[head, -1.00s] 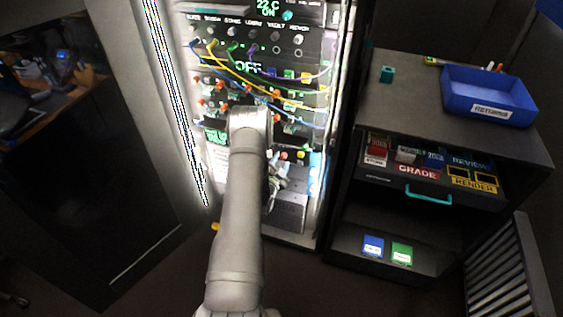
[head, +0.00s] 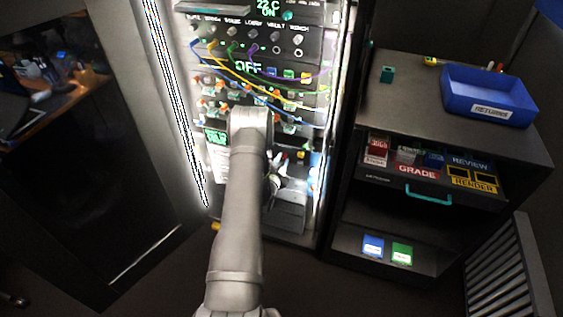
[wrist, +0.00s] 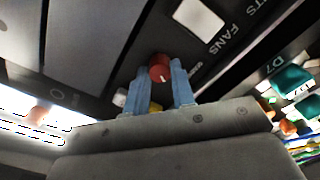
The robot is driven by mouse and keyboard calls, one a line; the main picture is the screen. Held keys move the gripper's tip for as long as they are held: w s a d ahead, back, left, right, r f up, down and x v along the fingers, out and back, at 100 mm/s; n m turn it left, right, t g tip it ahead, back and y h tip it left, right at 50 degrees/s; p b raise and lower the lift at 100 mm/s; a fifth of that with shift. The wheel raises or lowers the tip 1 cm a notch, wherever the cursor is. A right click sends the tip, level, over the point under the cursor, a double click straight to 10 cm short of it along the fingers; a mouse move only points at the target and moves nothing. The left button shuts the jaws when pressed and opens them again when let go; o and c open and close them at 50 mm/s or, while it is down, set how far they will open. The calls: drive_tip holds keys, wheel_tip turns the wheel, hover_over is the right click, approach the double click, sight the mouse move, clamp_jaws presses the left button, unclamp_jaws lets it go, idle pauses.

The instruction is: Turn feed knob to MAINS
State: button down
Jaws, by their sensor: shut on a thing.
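In the wrist view a red knob (wrist: 160,67) with a white pointer line sits on the dark panel (wrist: 92,75). My gripper (wrist: 162,80) has its two blue fingers on either side of the knob, shut on it. The pointer line faces the gripper side, slightly right of straight down in the picture. A small label beside the right finger is too small to read surely. In the head view my gripper (head: 277,168) is at the lower part of the lit rack (head: 292,222), and my arm hides much of the panel there.
A white square (wrist: 199,18) by the word FANS lies beyond the knob. Patch cables (head: 232,82) hang across the rack above my gripper. To the right, a dark cabinet (head: 440,75) carries a blue tray (head: 489,96) and has an open drawer (head: 428,198). The floor between rack and left desk looks clear.

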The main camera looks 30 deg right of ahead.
drive_tip(key=n, duration=0.5)
drive_tip(key=shift+n, duration=0.3)
drive_tip(key=n, duration=0.5)
drive_tip(key=shift+n, duration=0.3)
idle(0.3)
drive_tip(key=c, duration=1.2)
unclamp_jaws()
drive_tip(key=v, duration=1.7)
drive_tip(key=shift+a, duration=0.2)
drive_tip(key=shift+s+r, duration=0.15)
